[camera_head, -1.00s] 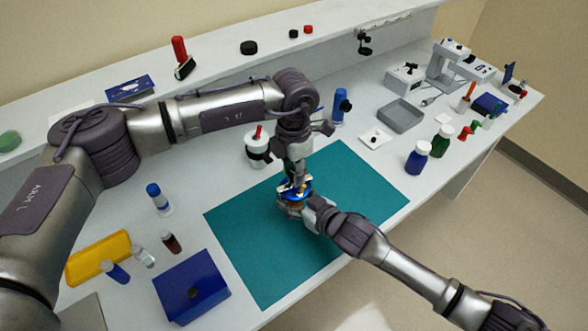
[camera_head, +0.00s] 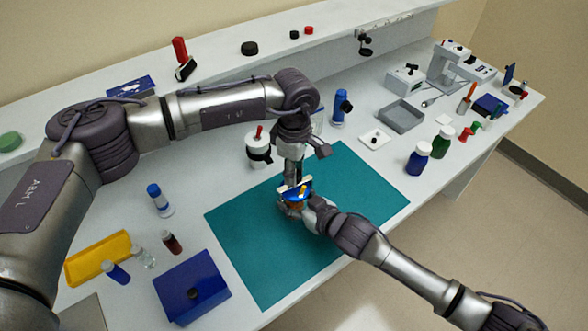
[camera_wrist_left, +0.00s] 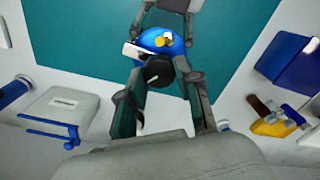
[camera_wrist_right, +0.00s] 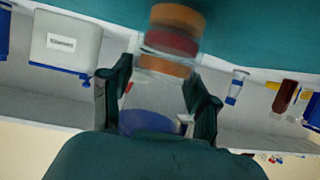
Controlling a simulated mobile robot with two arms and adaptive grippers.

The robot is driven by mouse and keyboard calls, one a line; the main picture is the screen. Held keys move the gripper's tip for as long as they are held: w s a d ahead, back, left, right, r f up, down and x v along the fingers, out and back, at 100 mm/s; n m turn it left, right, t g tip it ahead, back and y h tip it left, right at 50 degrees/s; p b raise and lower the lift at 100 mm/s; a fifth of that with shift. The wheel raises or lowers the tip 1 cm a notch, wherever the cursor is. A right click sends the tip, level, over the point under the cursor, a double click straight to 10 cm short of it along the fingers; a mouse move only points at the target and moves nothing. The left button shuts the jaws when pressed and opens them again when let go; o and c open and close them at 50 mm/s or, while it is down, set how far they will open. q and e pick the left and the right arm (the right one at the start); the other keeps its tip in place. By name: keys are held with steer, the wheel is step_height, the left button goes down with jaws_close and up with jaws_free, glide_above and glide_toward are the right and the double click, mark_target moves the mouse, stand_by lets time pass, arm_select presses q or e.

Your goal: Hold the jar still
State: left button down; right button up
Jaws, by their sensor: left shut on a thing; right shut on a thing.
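The jar (camera_head: 296,204) stands over the teal mat (camera_head: 250,265), with a blue lid (camera_head: 293,195) on top bearing a small yellow mark. My right gripper (camera_head: 291,207) is shut on the jar's body from the near right side. In the right wrist view the jar (camera_wrist_right: 168,42) shows blurred orange and red bands between the fingers. My left gripper (camera_head: 295,184) reaches down from above and is shut on the lid. The lid (camera_wrist_left: 160,40) also shows in the left wrist view, with a dark round part beside it. The fingers partly hide the jar and lid.
A white pot with a black band (camera_head: 258,150) stands behind the mat. A blue box (camera_head: 192,290), yellow case (camera_head: 97,257) and several vials lie left. A grey tray (camera_head: 401,117) and bottles stand right. The mat is otherwise clear.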

arm_select(q)
steer(key=m, duration=0.5)
steer(key=shift+w+m, duration=0.1)
steer(key=shift+m, duration=0.2)
steer(key=m, duration=0.6)
steer(key=shift+d, duration=0.15)
steer(key=m, duration=0.6)
steer(key=shift+m, duration=0.3)
steer(key=m, duration=0.5)
steer(key=shift+d+m, duration=0.1)
steer(key=shift+m, duration=0.3)
steer(key=c, duration=0.8)
jaws_free()
steer(key=shift+r, duration=0.1)
